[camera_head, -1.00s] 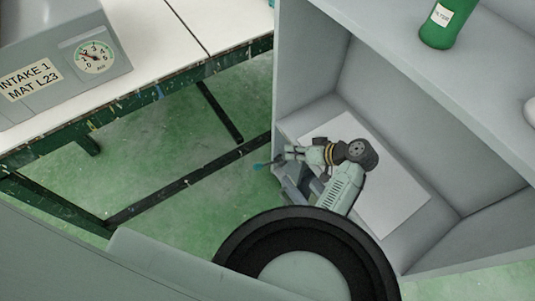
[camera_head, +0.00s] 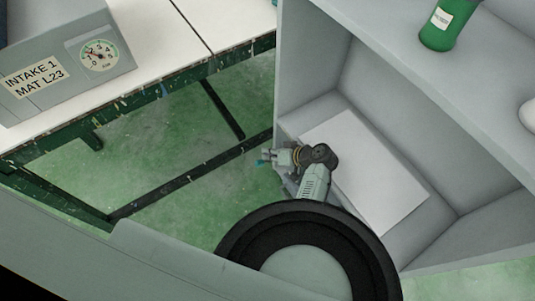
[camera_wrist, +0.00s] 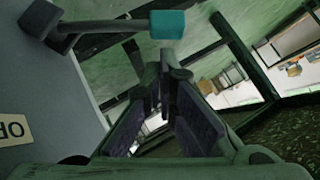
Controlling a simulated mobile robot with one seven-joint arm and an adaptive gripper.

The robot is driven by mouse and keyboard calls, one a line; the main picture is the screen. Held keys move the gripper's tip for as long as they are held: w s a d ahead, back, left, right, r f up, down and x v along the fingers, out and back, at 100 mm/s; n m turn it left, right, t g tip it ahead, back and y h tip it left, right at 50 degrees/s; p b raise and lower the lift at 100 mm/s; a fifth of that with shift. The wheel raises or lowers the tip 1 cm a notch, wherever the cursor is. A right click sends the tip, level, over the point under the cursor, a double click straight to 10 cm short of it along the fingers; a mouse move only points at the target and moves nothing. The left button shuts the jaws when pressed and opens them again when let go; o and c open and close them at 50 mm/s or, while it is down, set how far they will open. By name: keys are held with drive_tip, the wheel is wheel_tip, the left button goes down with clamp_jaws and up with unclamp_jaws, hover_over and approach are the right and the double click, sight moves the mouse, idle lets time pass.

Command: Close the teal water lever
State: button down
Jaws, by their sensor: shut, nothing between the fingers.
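The teal lever end (camera_wrist: 167,25) shows at the top of the wrist view. It sits on a dark rod that runs left to a dark pivot on a grey panel. In the head view a small teal bit (camera_head: 261,162) shows at the left edge of the grey cabinet, just beyond my gripper (camera_head: 269,157). In the wrist view my gripper (camera_wrist: 168,70) is shut and empty, its fingertips just below the teal end. I cannot tell if they touch it.
The grey cabinet (camera_head: 298,60) has a white sheet (camera_head: 365,170) inside and a green bottle (camera_head: 449,24) on top. A white table (camera_head: 165,45) with a dark green frame stands at left, holding a grey gauge box (camera_head: 45,80). Green floor lies open between them.

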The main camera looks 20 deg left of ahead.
drive_tip(key=shift+s+a+f, duration=0.2)
drive_tip(key=shift+f, duration=0.3)
